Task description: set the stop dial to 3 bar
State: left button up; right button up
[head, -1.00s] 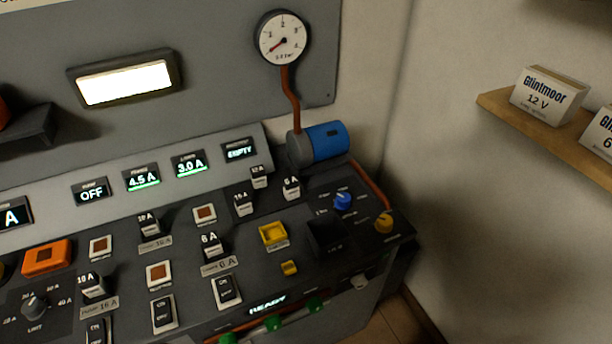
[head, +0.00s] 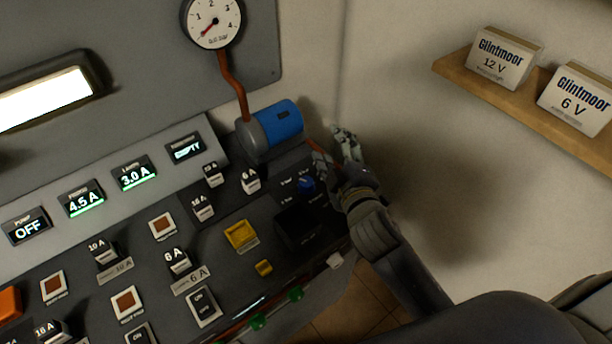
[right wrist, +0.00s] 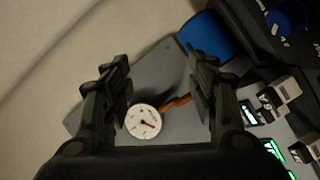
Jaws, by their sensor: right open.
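A blue dial (head: 306,184) sits on the dark panel at the right end of the console, with small labels around it that are too small to read surely. It also shows in the right wrist view (right wrist: 289,14), at the upper right. The round white gauge (head: 213,20) has its red needle pointing to the lower left, below the 1; the right wrist view shows it too (right wrist: 143,121). My right gripper (head: 333,150) is open and empty, just right of and above the blue dial, apart from it. In its own view its fingers (right wrist: 160,78) are spread. My left gripper is out of view.
A blue and grey cylinder (head: 276,128) with a red-brown pipe stands behind the dial. The console carries several switches, plugs and displays; one display (head: 27,227) reads OFF. A wooden shelf (head: 452,72) with two Glintmoor boxes is on the right wall. Open room lies below it.

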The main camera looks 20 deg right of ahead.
jog(key=w+a+r+n+t+y, duration=0.45)
jog(key=a+r+n+y, duration=0.3)
jog(key=r+n, duration=0.3)
jog(key=a+r+n+g+y, duration=0.2)
jog(key=a+n+g+y, duration=0.2)
jog(key=a+n+y, duration=0.45)
jog(key=n+g+h, duration=1)
jog(key=n+g, duration=0.6)
jog(key=n, duration=0.7)
send_near(308, 181)
jog(key=p+x, duration=0.3)
jog(key=x, duration=0.4)
jog(key=shift+a+f, duration=0.1)
jog(key=shift+a, duration=0.05)
jog(key=shift+x, duration=0.75)
